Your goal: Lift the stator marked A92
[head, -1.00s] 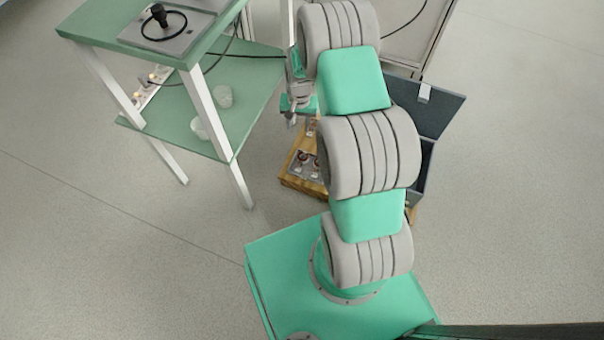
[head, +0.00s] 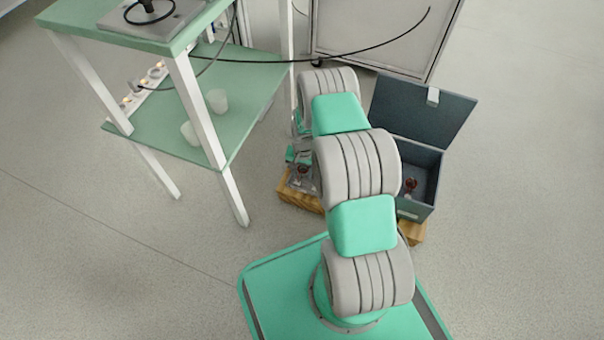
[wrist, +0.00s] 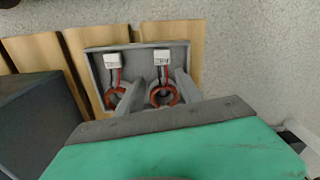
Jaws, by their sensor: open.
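Two stators, each a copper-red ring with wires and a white tag, lie in a shallow grey tray (wrist: 96,68). The left stator (wrist: 113,99) is beside my left finger, partly covered by it. The right stator (wrist: 172,99) shows between my two fingers. The tags are too small to read, so I cannot tell which is A92. My gripper (wrist: 160,78) is open, with its fingers over the tray; contact with a stator cannot be told. In the head view my gripper (head: 300,168) is low over the tray, which is mostly hidden.
The tray rests on wooden slats (wrist: 170,32). A dark open-lidded box (head: 425,165) stands to the right with a reddish part (head: 410,185) inside. A green two-shelf table (head: 190,100) stands at the left, and a grey cabinet (head: 380,40) behind. Floor at right is clear.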

